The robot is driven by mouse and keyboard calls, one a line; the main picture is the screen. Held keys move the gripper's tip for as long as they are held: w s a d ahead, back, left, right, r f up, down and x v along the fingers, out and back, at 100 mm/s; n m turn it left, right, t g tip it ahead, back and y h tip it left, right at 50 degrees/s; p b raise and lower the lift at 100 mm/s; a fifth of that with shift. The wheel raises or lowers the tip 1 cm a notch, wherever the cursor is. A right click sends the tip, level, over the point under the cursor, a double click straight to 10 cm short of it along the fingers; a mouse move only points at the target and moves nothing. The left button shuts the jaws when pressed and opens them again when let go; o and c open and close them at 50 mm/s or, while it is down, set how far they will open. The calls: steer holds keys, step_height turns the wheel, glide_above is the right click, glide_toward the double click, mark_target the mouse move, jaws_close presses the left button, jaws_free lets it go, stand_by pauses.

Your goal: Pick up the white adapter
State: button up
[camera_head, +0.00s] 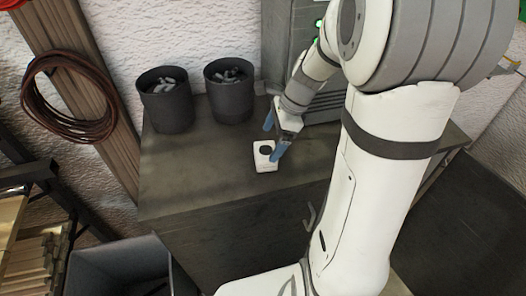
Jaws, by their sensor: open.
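The white adapter (264,164) is a small white block with a dark round spot on top. It rests on the dark grey top of a cabinet (190,185), near the middle. My gripper (272,140) has two blue fingers that stand apart, with nothing seen between them. One finger is behind and above the adapter, and the other is at its right edge. I cannot tell whether that finger touches it. The front of the adapter shows clearly.
Two dark buckets (168,111) (231,101) with grey pieces inside stand at the back left of the cabinet top. A grey metal case (276,50) stands behind my gripper. A coil of brown cable (70,98) hangs at left. The cabinet top left of the adapter is clear.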

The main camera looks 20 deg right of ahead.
mark_target(267, 150)
steer(key=x, duration=0.5)
steer(key=shift+s+f+p, duration=0.15)
steer(key=shift+s+p, duration=0.1)
steer(key=shift+p, duration=0.15)
steer(key=shift+c, duration=0.2)
steer(key=c, duration=1.1)
